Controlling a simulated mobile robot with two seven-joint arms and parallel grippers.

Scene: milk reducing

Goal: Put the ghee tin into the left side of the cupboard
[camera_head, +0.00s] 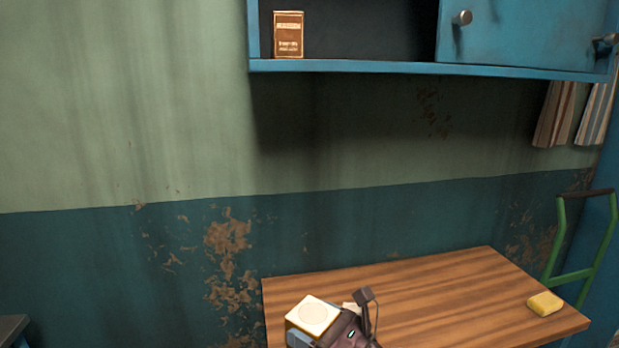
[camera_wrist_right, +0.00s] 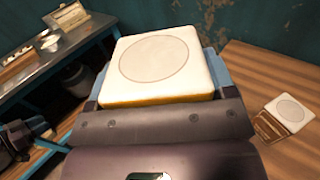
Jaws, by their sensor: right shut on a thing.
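The ghee tin, a square tin with a cream top marked by a circle and yellow-orange sides, is in my right gripper (camera_wrist_right: 155,90). The tin's top (camera_head: 312,314) shows at the bottom of the head view, over the table's left part. The blue-grey fingers are shut on its two sides. The blue wall cupboard (camera_head: 340,67) is high at the back, with its left side open. A brown box (camera_head: 288,35) stands upright at that side's left end. A dark shape at the right wrist view's left edge may be my left gripper (camera_wrist_right: 30,132); its jaws are unclear.
The wooden table (camera_head: 440,290) carries a yellow block (camera_head: 545,303) at its right. A smaller cream-topped box (camera_wrist_right: 287,112) lies beside my right gripper. The cupboard's sliding-looking blue door (camera_head: 520,35) covers its right side. A green frame (camera_head: 575,250) stands right of the table.

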